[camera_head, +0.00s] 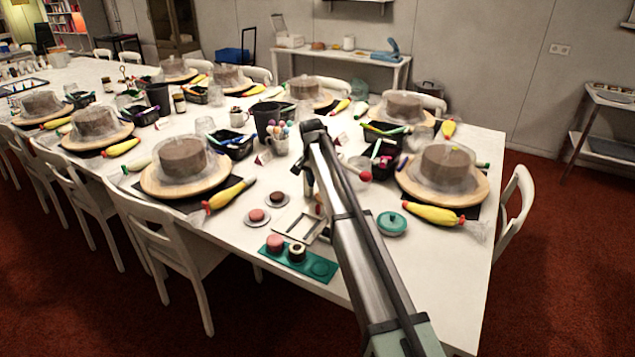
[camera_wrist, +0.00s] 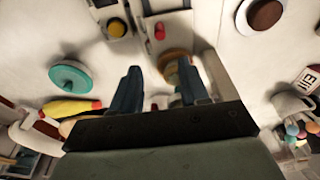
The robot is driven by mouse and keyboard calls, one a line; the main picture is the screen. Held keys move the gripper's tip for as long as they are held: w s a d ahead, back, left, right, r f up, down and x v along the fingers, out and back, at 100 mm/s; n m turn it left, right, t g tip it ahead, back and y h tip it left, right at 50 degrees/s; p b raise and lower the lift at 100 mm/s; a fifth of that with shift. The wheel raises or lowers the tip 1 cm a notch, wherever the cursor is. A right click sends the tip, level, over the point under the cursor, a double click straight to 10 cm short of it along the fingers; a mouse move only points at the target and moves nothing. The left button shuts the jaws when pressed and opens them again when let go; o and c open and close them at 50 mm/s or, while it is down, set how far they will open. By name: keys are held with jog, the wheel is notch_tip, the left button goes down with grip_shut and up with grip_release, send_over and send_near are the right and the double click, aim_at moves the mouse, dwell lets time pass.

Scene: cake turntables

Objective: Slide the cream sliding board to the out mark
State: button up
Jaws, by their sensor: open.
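A cream, flat frame-like piece (camera_head: 288,229) lies on the white table below my arm in the head view; it looks like the sliding board's fixture. My arm covers its right part. In the wrist view, cream parts with a yellow round knob (camera_wrist: 117,27) and a red peg (camera_wrist: 160,31) show at the top. I cannot tell the sliding board's edges or the out mark apart. My gripper (camera_wrist: 158,82) is open, its two dark fingers apart, with nothing clearly held between them. A brown-orange round thing (camera_wrist: 172,58) shows near the right finger.
A green tray (camera_head: 322,268) with small cakes lies in front of the frame. Cake turntables (camera_head: 474,186), piping bags (camera_head: 433,214) and a cup of coloured sticks (camera_head: 277,145) stand around. The front right table area is clear.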

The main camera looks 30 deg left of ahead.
aim_at(318, 206)
jog(key=shift+a+f, duration=0.2)
jog(key=shift+f, duration=4.55)
jog(key=shift+c, duration=0.2)
jog(key=shift+r, duration=0.1)
grip_shut()
jog(key=shift+s, duration=6.05)
jog(key=shift+o, duration=0.2)
grip_release()
